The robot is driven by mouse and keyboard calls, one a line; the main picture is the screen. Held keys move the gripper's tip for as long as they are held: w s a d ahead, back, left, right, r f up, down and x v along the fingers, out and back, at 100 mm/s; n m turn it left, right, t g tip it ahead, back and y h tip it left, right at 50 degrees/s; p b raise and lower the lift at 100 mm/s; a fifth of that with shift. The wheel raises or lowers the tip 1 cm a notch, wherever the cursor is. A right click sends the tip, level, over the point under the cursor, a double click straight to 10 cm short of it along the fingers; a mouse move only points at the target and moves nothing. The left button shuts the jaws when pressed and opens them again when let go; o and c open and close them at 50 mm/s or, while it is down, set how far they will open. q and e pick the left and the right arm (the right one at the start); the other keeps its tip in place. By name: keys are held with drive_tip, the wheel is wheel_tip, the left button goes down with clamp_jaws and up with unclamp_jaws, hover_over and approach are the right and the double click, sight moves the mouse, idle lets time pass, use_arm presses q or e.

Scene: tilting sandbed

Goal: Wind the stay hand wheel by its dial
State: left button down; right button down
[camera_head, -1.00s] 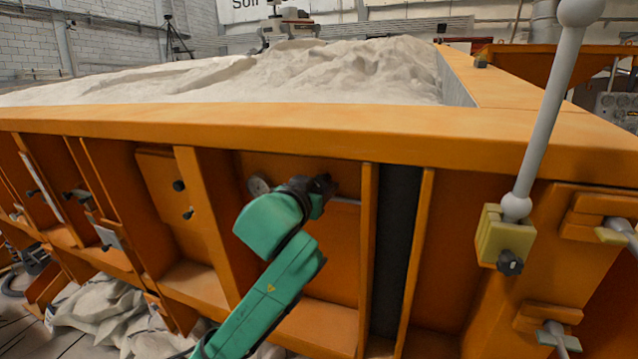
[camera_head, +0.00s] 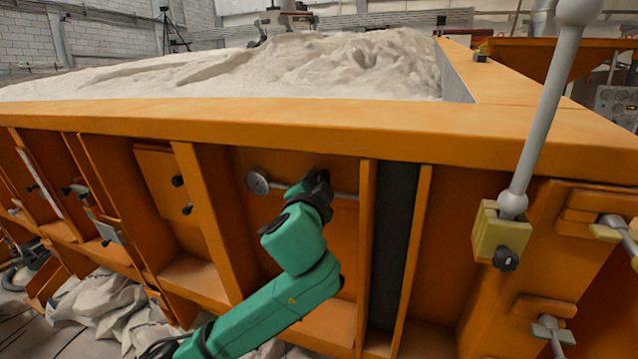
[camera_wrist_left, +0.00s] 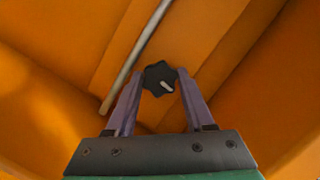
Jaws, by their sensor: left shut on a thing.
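My left gripper (camera_head: 319,184) reaches into a recessed bay of the orange sandbed's side wall, just under the top rim. In the left wrist view its two purple fingers (camera_wrist_left: 160,80) are closed on a dark lobed hand wheel (camera_wrist_left: 154,71) with a pale pointer mark, which I take for the dial. The hand wheel sits between the fingertips, against the orange panel. In the head view the gripper and wrist hide it. My right gripper is not in view.
A thin grey rod (camera_wrist_left: 135,55) runs beside the hand wheel, with a round grey disc (camera_head: 258,182) at its left end. Orange ribs flank the bay. At right, a grey ball-ended rod (camera_head: 545,110) rises from a yellow block with a dark knob (camera_head: 506,259). Sand (camera_head: 330,65) fills the bed.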

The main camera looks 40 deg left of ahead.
use_arm(q)
drive_tip(key=shift+m, duration=0.3)
drive_tip(key=c, duration=0.6)
unclamp_jaws()
drive_tip(key=shift+o, duration=0.2)
drive_tip(key=b+v, duration=1.1)
drive_tip(key=v, duration=0.3)
drive_tip(key=shift+s+d, duration=0.2)
drive_tip(key=shift+f, duration=0.1)
